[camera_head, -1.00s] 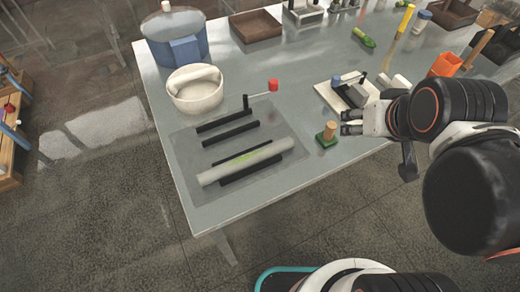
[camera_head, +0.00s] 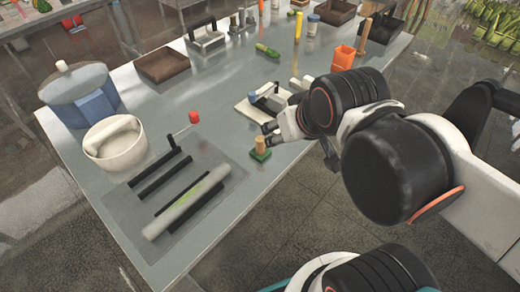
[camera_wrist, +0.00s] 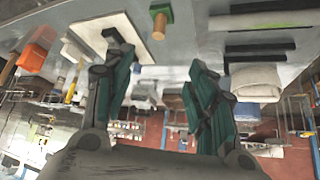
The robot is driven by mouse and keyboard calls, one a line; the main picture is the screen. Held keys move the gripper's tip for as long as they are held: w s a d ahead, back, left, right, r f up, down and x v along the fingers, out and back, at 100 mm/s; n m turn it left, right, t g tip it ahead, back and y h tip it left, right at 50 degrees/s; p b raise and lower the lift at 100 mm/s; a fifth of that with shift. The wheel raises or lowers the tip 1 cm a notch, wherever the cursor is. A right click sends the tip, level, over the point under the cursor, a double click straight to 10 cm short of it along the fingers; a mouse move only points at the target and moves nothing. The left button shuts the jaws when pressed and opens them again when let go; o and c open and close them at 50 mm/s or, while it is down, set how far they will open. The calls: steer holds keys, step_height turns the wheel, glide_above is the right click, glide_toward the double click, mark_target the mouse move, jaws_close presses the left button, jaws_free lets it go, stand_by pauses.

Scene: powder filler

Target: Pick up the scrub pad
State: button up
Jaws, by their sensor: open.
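The scrub pad (camera_head: 260,150) is a small green block with an upright wooden handle, standing near the table's front edge. My gripper (camera_head: 270,133) is close beside it in the head view, its fingers at or just behind the handle's top; I cannot tell whether they touch. In the wrist view the scrub pad (camera_wrist: 161,17) shows at the top, beyond the two green fingers of my gripper (camera_wrist: 158,60). The fingers are spread apart with nothing between them.
A clear mat with dark bars and a pale roller (camera_head: 187,202) lies to the left. An orange cup (camera_head: 343,57) stands behind.

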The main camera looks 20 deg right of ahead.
steer(key=shift+w, duration=0.1)
steer(key=shift+c, duration=0.3)
steer(key=m+g, duration=0.1)
steer(key=g, duration=0.6)
glide_above(261, 139)
steer(key=w, duration=0.1)
step_height(261, 139, down, 9)
step_height(261, 139, down, 8)
steer(key=shift+a+f+b, duration=0.1)
steer(key=shift+b, duration=0.75)
steer(key=shift+s+f+b, duration=0.2)
steer(key=shift+f+b, duration=0.3)
steer(key=shift+f, duration=0.85)
steer(key=shift+s+f+b, duration=0.15)
steer(key=shift+f+b, duration=0.35)
steer(key=shift+f, duration=0.8)
steer(key=shift+r, duration=0.1)
steer(key=shift+c, duration=0.5)
steer(key=c, duration=1.1)
